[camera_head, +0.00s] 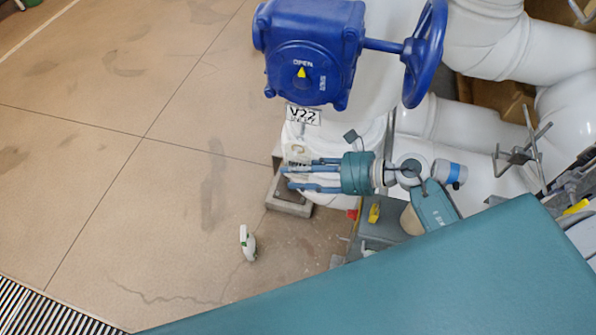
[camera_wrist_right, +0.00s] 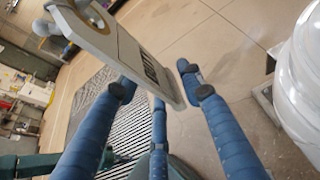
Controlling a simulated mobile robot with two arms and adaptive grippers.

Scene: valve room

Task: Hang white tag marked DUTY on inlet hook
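My right gripper (camera_head: 300,175) reaches left in the head view, in front of the white pipe below the blue valve. Its blue fingers are closed around a pale tag (camera_head: 298,152). The right wrist view shows the tag (camera_wrist_right: 135,55) close up between the fingertips (camera_wrist_right: 155,88), tilted, with a brass-coloured eyelet and grey ring at its top. Dark lettering shows on its face but is too slanted to read. In the head view the tag blends with the white pipe. I cannot make out the inlet hook. My left gripper is not in view.
The blue valve gearbox (camera_head: 305,55) with its handwheel (camera_head: 424,52) stands above the gripper, over a V22 plate (camera_head: 303,115). White pipes (camera_head: 515,45) fill the right. A grey pronged metal fitting (camera_head: 525,150) stands there. A small white object (camera_head: 247,243) lies on the otherwise open floor.

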